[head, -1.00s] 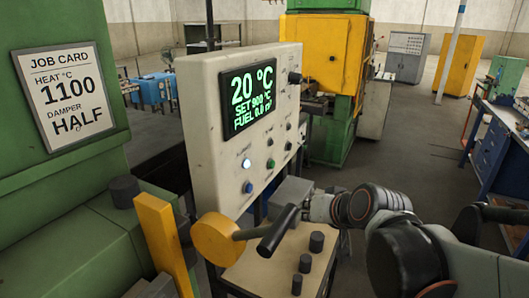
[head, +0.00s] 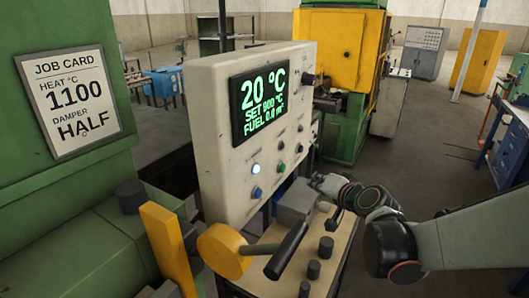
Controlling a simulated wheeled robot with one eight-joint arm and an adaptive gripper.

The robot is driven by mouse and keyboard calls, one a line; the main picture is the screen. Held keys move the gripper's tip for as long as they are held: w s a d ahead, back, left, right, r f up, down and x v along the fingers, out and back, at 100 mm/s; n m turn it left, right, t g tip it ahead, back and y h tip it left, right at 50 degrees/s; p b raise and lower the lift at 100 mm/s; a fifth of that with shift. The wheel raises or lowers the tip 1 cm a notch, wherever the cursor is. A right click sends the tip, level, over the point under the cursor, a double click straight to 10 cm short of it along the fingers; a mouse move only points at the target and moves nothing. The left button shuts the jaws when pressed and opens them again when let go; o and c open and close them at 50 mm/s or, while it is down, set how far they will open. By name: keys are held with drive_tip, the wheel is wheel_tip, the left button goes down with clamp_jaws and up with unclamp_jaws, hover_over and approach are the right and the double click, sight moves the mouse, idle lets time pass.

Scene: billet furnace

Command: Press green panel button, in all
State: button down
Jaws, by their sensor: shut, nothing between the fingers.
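The pale control panel (head: 215,120) stands at mid-left, with its lit screen (head: 259,103) reading 20 °C, SET 900 °C and FUEL 0.0. The green button (head: 281,168) is low on the panel face, right of the glowing white button (head: 256,169). The blue button (head: 257,193) is below the white one. My gripper (head: 316,181) is shut and empty, to the right of and slightly below the green button. It appears apart from the panel; its fingertips are small and hard to make out.
A grey box (head: 295,201) and several dark pegs (head: 326,246) stand on the small table below the panel. A dark-handled lever with a yellow disc (head: 224,250) juts out in front. The job card (head: 72,103) at left reads HEAT 1100, DAMPER HALF.

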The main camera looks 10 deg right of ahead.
sight(282, 168)
drive_tip(key=shift+w+d+f+m+t+h+p, duration=0.15)
drive_tip(key=shift+w+d+f+m+t, duration=0.15)
drive_tip(key=shift+w+d+m, duration=0.3)
drive_tip(key=shift+w+d+f+m+t+h+p, duration=0.15)
drive_tip(key=shift+w+d+m+t, duration=0.15)
drive_tip(key=shift+w+d+m, duration=0.2)
drive_tip(key=shift+w+d+f+m+t+p, duration=0.1)
drive_tip(key=shift+w+d+f+m+t, duration=0.2)
drive_tip(key=shift+w+d+m, duration=0.3)
drive_tip(key=w+a, duration=0.5)
drive_tip(key=a, duration=0.2)
drive_tip(key=shift+w+a, duration=0.1)
drive_tip(key=shift+a, duration=0.05)
idle(0.8)
drive_tip(key=shift+w+a, duration=0.2)
drive_tip(key=shift+a, duration=0.05)
